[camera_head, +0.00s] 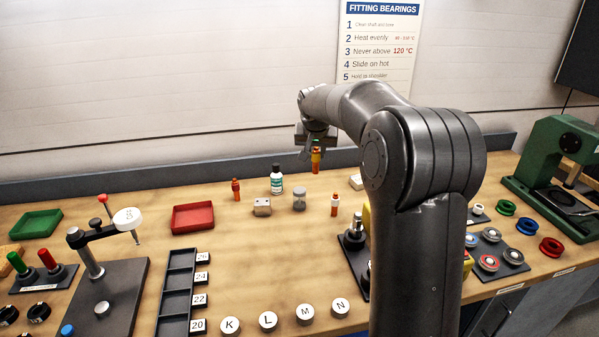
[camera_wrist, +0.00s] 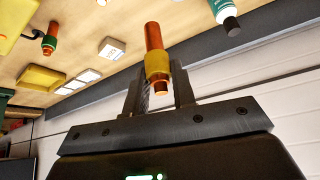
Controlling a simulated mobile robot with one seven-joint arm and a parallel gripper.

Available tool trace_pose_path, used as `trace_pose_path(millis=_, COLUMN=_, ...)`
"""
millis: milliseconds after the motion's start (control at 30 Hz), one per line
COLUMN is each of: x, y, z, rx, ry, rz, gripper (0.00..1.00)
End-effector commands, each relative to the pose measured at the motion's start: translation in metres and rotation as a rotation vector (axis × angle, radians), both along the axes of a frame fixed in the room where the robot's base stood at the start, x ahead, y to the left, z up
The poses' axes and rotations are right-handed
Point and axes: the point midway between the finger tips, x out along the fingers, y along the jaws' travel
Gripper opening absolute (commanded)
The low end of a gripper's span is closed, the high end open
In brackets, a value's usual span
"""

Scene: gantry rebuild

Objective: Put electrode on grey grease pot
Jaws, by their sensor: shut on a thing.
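My gripper (camera_head: 316,147) is shut on an electrode (camera_head: 316,162), a copper-orange rod with a yellow band, held upright near the back of the bench. In the wrist view the electrode (camera_wrist: 154,40) stands between the two fingers (camera_wrist: 160,92), which close around its yellow band. I cannot tell whether its lower end is clear of the bench. The grey grease pot (camera_head: 299,199) is a small grey cylinder standing on the bench, in front of and slightly left of my gripper. It does not show clearly in the wrist view.
Other small orange rods stand at left (camera_head: 236,189) and right (camera_head: 335,204). A red tray (camera_head: 193,231) lies further left. My arm hides part of the right bench.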

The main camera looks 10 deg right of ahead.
Motion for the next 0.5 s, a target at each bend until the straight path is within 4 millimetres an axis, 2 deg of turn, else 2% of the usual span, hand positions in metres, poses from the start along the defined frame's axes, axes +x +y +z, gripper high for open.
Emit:
trace_pose_path(millis=100, x=0.015, y=0.023, z=-0.016, rx=0.0, ry=0.0, rz=0.004, gripper=0.0)
trace_pose_path(millis=200, x=0.023, y=0.035, z=-0.025, rx=-0.001, ry=-0.001, rz=0.003, gripper=0.0)
trace_pose_path(millis=367, x=0.028, y=0.043, z=-0.03, rx=-0.001, ry=-0.002, rz=0.0, gripper=0.0)
trace_pose_path(millis=500, x=0.028, y=0.043, z=-0.044, rx=-0.002, ry=0.001, rz=-0.001, gripper=0.0)
